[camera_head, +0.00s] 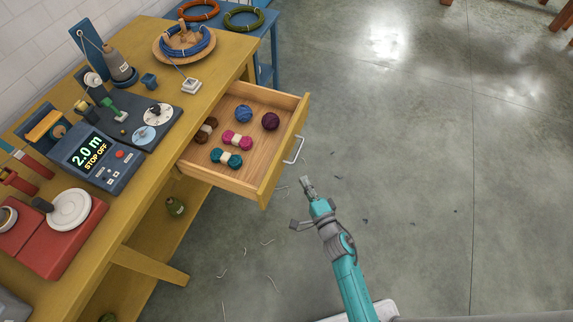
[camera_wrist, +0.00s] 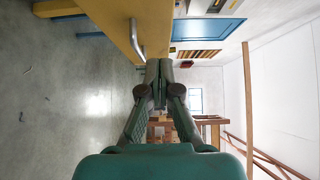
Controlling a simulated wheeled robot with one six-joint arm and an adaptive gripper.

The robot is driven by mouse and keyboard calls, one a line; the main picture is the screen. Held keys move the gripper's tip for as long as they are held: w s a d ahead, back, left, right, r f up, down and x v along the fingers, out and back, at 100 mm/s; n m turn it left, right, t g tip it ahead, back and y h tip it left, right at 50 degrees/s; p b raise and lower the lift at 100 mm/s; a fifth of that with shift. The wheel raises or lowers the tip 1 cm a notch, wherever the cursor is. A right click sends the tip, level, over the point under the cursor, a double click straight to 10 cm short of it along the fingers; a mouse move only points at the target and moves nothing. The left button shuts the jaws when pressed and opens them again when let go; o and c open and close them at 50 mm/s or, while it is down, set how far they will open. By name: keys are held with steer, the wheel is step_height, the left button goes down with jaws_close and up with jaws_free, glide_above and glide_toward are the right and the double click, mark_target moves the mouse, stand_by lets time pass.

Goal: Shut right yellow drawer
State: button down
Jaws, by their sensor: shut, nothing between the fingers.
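The yellow drawer (camera_head: 262,182) stands pulled out from the yellow workbench (camera_head: 226,60) in the head view. Its front carries a silver bar handle (camera_head: 294,151). Wool skeins lie inside it: blue, purple, pink, teal and brown. My gripper (camera_head: 306,183) is shut and empty, in front of the drawer and a little below the handle in the picture. In the wrist view my gripper (camera_wrist: 160,66) has its fingers together, with the drawer front (camera_wrist: 115,22) and the handle (camera_wrist: 137,40) just beyond. I cannot tell whether a fingertip touches the drawer.
On the bench stand a meter device (camera_head: 97,157), a red base with a white disc (camera_head: 60,235) and a wooden tray with blue coil (camera_head: 184,42). A blue table (camera_head: 262,45) stands behind. The grey floor (camera_head: 420,150) to the right is clear, with small scraps.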

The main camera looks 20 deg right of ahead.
mark_target(281, 157)
steer(key=shift+w+a, duration=0.7)
steer(key=shift+w, duration=0.65)
steer(key=shift+w+a, duration=0.7)
steer(key=shift+w, duration=0.65)
steer(key=shift+w+a, duration=0.7)
steer(key=shift+w, duration=0.65)
steer(key=shift+a, duration=0.1)
